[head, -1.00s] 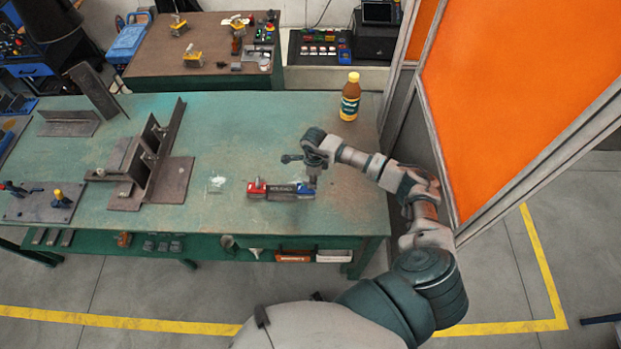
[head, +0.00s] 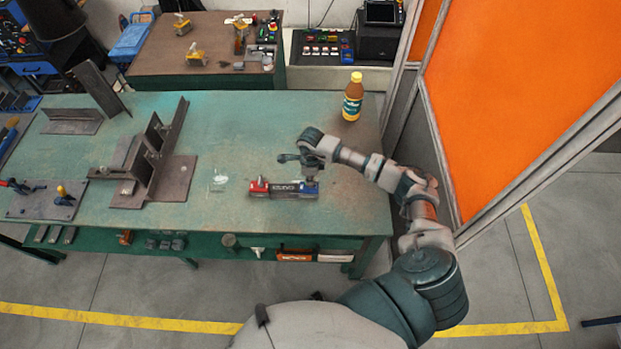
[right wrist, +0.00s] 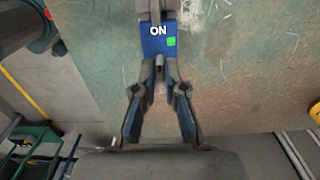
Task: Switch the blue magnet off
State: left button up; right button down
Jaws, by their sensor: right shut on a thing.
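The blue magnet (head: 308,190) sits at the right end of a dark bar (head: 281,190) on the green table. A red magnet (head: 259,186) sits at the bar's left end. In the right wrist view the blue magnet (right wrist: 152,42) shows the word ON and a green square. My right gripper (head: 310,178) is over the blue magnet. In the right wrist view its fingers (right wrist: 160,72) close on a thin grey lever at the magnet, partly hidden between them. My left gripper is not in view.
A bottle (head: 352,97) with a yellow cap stands at the table's back right. Welded steel plates (head: 150,165) stand left of the magnets. An orange screen (head: 520,90) rises at the right. The table between plates and red magnet is mostly clear.

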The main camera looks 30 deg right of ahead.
jog(key=shift+s+d+f+m, duration=0.15)
jog(key=shift+d+f+m, duration=0.05)
jog(key=shift+d+m, duration=0.1)
jog(key=shift+a+m, duration=0.3)
jog(key=shift+m, duration=0.7)
jog(key=shift+d+m, duration=0.15)
jog(key=shift+m, duration=0.75)
jog(key=shift+d+m, duration=0.15)
jog(key=shift+m, duration=0.75)
jog(key=m, duration=0.2)
jog(key=shift+m, duration=0.4)
jog(key=m, duration=0.4)
jog(key=shift+s+p, duration=0.15)
jog(key=shift+p, duration=0.15)
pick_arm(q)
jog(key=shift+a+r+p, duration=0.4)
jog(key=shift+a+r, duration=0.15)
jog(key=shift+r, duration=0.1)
pick_arm(e)
jog(key=shift+m, duration=2.2)
jog(key=shift+a+m, duration=0.2)
jog(key=shift+m, duration=0.1)
